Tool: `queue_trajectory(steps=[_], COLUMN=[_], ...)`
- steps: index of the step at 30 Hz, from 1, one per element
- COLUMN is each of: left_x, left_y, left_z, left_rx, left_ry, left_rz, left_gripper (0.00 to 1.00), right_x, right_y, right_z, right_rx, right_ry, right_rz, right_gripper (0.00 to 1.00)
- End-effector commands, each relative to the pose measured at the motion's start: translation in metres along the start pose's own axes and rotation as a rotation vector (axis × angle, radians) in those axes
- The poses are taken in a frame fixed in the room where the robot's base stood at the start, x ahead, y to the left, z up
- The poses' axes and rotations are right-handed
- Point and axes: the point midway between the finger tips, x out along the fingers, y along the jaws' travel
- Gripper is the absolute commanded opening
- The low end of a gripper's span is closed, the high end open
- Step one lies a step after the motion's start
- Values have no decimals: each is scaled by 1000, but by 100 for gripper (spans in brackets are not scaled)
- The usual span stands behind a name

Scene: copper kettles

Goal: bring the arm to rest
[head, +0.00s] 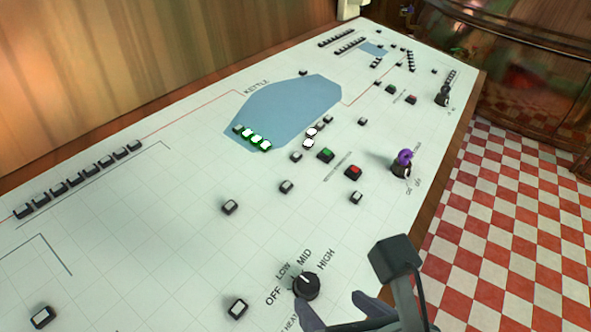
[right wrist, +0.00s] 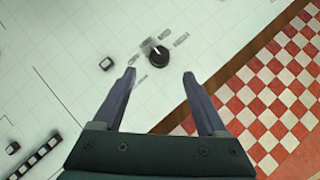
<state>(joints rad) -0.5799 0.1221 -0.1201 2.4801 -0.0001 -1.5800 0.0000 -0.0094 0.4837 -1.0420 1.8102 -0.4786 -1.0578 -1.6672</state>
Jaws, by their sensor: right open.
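My right gripper (head: 336,308) is at the bottom of the head view, partly cut off by the frame edge. In the right wrist view its two fingers (right wrist: 159,74) are spread apart with nothing between them. A black rotary knob (head: 305,285) on the white panel, with OFF, LOW, MID and HIGH around it, is close by the fingers in the picture. The knob (right wrist: 159,55) also shows just beyond the fingertips in the right wrist view, apart from them. My left gripper is not in view.
The white control panel (head: 130,235) carries several small switches, a blue KETTLE shape (head: 300,103) with lit green indicators (head: 252,138), and a purple-topped lever (head: 404,158). A wooden wall is behind. Copper vessels (head: 510,60) stand at right above a red-and-white checkered floor (head: 500,220).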

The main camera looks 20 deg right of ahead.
Motion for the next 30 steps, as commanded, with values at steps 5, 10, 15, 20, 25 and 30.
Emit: queue_trajectory(steps=[5, 10, 15, 20, 25, 30], left_x=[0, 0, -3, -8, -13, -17], left_y=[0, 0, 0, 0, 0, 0], left_z=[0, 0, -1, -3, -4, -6], left_rx=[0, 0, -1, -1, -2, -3], left_ry=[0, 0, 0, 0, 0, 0], left_rz=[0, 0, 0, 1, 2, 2], left_gripper=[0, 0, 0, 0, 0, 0], right_x=[0, 0, -14, -47, -87, -128], right_y=[0, 0, 4, -6, -36, -70], right_z=[0, 0, 6, 15, 15, 8], right_rx=[-1, 8, 346, 1165, 1998, 2640], right_ry=[0, 1, 38, 113, 119, 16], right_rz=[0, -1, -26, -145, -351, -569], right_gripper=[75, 75, 75, 75, 75, 75])
